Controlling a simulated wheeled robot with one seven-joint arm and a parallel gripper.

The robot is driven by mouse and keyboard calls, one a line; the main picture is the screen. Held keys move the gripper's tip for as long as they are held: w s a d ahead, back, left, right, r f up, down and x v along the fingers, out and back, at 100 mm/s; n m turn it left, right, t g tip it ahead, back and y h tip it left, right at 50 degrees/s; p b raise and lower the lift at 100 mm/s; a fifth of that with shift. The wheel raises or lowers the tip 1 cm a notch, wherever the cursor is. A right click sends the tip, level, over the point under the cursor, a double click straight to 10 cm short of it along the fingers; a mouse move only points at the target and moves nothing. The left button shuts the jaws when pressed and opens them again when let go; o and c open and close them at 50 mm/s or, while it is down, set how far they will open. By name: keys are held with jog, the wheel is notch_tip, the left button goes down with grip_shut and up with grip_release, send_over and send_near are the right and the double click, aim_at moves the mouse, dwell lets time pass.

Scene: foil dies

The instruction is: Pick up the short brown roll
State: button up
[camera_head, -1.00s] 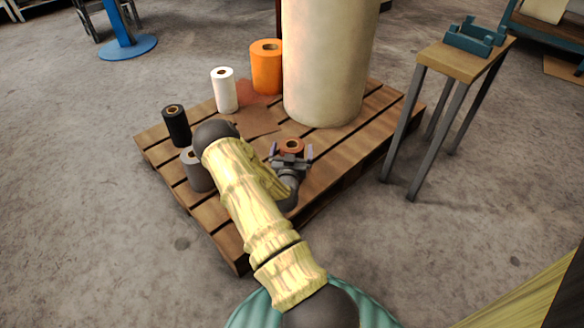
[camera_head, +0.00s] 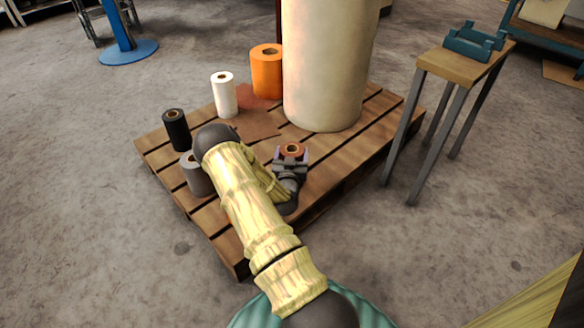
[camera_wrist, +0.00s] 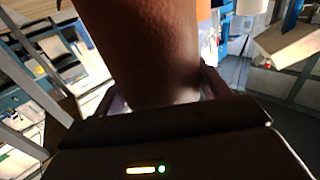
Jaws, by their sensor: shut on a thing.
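The short brown roll (camera_head: 292,149) is between the fingers of my gripper (camera_head: 291,158) over the right part of the wooden pallet. In the head view its ringed top end faces up, and the gripper hides its lower part. In the wrist view the brown roll (camera_wrist: 145,45) fills the upper middle, with a finger of my gripper (camera_wrist: 160,95) on each side of it. My gripper is shut on the roll. I cannot tell whether the roll touches the pallet.
A large cream roll (camera_head: 328,70) stands close behind on the pallet (camera_head: 345,150). Orange (camera_head: 267,72), white (camera_head: 223,95), black (camera_head: 176,130) and grey (camera_head: 195,175) rolls stand on the left side. A small table (camera_head: 462,62) with a teal holder (camera_head: 474,43) stands at right.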

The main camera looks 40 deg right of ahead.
jog(key=shift+r, duration=0.1)
notch_tip(320, 180, up, 10)
jog(key=p, duration=0.6)
dwell(0.5)
